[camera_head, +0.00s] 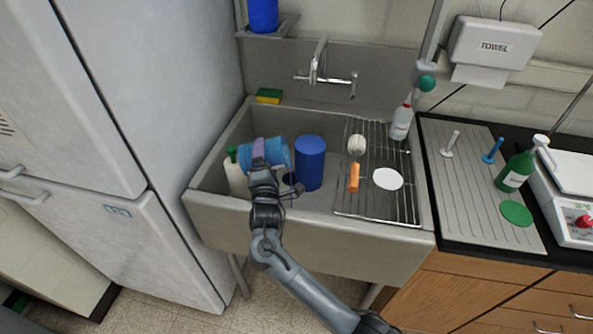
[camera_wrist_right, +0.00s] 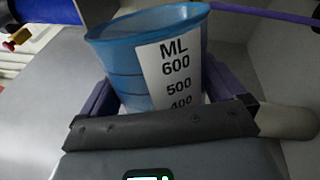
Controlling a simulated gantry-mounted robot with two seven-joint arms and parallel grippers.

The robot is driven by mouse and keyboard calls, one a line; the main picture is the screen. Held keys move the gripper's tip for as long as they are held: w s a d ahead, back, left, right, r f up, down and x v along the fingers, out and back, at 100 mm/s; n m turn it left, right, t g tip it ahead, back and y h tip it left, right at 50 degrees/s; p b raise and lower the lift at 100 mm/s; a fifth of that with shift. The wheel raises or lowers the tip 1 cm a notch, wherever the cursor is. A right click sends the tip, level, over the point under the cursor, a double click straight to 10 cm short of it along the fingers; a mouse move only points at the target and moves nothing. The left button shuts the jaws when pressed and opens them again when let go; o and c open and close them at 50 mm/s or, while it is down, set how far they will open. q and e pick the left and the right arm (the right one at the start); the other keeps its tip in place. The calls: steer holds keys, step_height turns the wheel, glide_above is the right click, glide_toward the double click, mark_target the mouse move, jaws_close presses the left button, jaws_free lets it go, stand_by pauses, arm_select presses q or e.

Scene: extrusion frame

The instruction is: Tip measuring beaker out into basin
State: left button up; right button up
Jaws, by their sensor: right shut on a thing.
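The measuring beaker is a translucent blue cup (camera_head: 278,153) over the left part of the basin, a grey sink (camera_head: 310,232). My right gripper (camera_head: 259,165) is shut on it. In the right wrist view the beaker (camera_wrist_right: 128,62) sits between the purple fingers (camera_wrist_right: 165,88), with a white scale label reading ML, 600, 500, 400. In the head view the beaker looks tipped onto its side; the gripper hides part of it. No contents can be made out. My left gripper is not in view.
A dark blue canister (camera_head: 310,163) stands close right of the beaker, and a white green-capped bottle (camera_head: 236,176) close left. A wire rack (camera_head: 372,208) with a brush (camera_head: 354,178), a white disc (camera_head: 388,179) and a spray bottle (camera_head: 402,121) fills the right side. A faucet (camera_head: 318,62) is behind.

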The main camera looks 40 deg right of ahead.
steer(key=shift+s+d+r, duration=0.1)
steer(key=shift+d+r, duration=0.05)
steer(key=shift+r, duration=0.05)
steer(key=shift+s+d+r+m+p, duration=0.15)
steer(key=shift+d+r+m+p, duration=0.1)
steer(key=shift+m+p, duration=0.35)
steer(key=shift+s+d+f+m, duration=0.1)
steer(key=shift+f+m, duration=0.1)
steer(key=shift+m, duration=0.3)
stand_by(0.5)
steer(key=shift+s+d+f+m+h, duration=0.15)
steer(key=shift+m+h, duration=0.15)
steer(key=shift+m, duration=0.2)
stand_by(0.4)
steer(key=shift+p, duration=0.3)
